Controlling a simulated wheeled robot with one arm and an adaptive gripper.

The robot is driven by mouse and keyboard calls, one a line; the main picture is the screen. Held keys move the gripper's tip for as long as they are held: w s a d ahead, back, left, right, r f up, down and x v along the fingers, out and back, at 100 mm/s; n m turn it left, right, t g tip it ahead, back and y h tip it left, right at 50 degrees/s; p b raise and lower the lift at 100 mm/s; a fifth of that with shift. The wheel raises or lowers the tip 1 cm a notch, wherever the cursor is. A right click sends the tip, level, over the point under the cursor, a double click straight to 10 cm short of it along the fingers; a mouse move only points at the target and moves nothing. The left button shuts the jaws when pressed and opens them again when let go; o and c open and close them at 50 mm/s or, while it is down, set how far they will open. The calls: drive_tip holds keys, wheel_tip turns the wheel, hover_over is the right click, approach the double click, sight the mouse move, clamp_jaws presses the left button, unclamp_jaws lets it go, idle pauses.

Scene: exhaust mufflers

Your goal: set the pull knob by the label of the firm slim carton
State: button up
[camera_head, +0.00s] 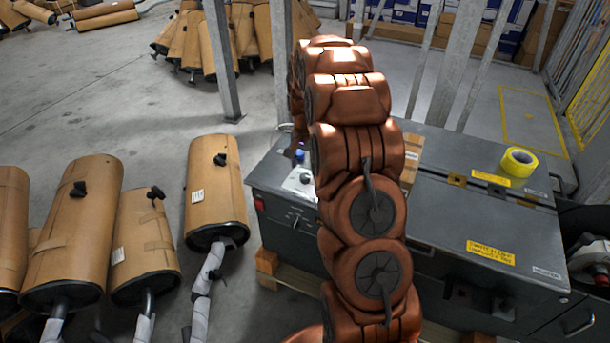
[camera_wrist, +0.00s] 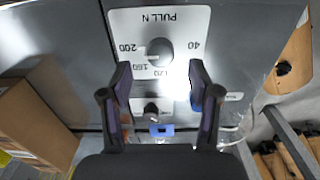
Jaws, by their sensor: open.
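The pull knob (camera_wrist: 160,51) is a round dark grey knob on a white dial plate (camera_wrist: 183,22) that reads "PULL N". A pale mark shows on the knob's left side. My gripper (camera_wrist: 160,74) is open, its two dark fingers either side of the knob's near side, apart from it. A brown carton (camera_wrist: 32,125) stands at the left; its label is not readable. In the head view the carton (camera_head: 411,160) is mostly hidden behind my arm, as is my gripper.
The dark grey bench (camera_head: 480,215) carries a yellow tape roll (camera_head: 518,162). A small switch (camera_wrist: 151,108) and a blue part (camera_wrist: 162,130) sit close to the knob. Wrapped brown mufflers (camera_head: 75,230) stand left of the bench. Steel posts (camera_head: 455,65) rise behind.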

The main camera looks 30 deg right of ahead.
sight(305, 176)
wheel_tip(305, 176, down, 5)
drive_tip(key=shift+p, duration=0.35)
drive_tip(key=shift+c, duration=0.2)
drive_tip(key=c, duration=1.1)
